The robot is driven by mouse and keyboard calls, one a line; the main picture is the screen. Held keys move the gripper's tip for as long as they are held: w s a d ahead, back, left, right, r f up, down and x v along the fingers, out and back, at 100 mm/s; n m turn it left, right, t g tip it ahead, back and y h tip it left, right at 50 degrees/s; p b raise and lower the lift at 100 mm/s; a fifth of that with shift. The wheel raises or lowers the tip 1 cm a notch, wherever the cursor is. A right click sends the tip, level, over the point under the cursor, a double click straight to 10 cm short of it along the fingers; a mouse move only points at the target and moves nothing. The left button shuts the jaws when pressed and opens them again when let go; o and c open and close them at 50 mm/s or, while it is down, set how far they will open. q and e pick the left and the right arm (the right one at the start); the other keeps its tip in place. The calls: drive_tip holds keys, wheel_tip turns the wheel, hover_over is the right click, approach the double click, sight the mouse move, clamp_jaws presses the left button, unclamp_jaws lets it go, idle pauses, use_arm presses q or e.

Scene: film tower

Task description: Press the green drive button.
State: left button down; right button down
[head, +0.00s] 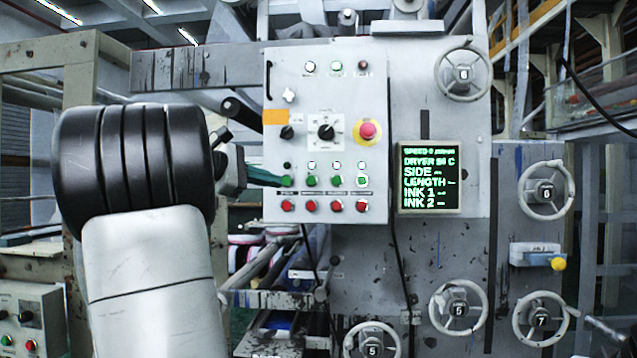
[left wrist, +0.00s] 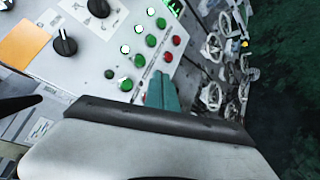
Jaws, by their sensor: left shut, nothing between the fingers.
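The control panel (head: 374,85) faces me in the head view. A row of green buttons (head: 311,181) runs across its lower part, above a row of red buttons (head: 311,206). The small labels are too blurred to read, so I cannot tell which one is the drive button. My left gripper (head: 282,180) is shut and empty, its green fingertips overlapping the leftmost green button. In the left wrist view that button (left wrist: 126,84) shows beside the teal fingers (left wrist: 163,92). I cannot tell whether they touch the panel. My right gripper is not in view.
A red knob on a yellow base (head: 369,132) and black rotary knobs (head: 326,132) sit above the buttons. A lit display (head: 429,178) is right of the panel. Several handwheels (head: 463,74) stand out on the right. A smaller control box (head: 30,318) is at lower left.

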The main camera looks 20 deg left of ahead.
use_arm(q)
approach(287, 181)
drive_tip(key=w+d+f, duration=0.2)
drive_tip(key=w+d, duration=0.2)
drive_tip(key=shift+d, duration=0.35)
drive_tip(key=shift+w, duration=0.15)
idle(1.9)
drive_tip(key=shift+w+a, duration=0.1)
drive_tip(key=shift+w, duration=0.2)
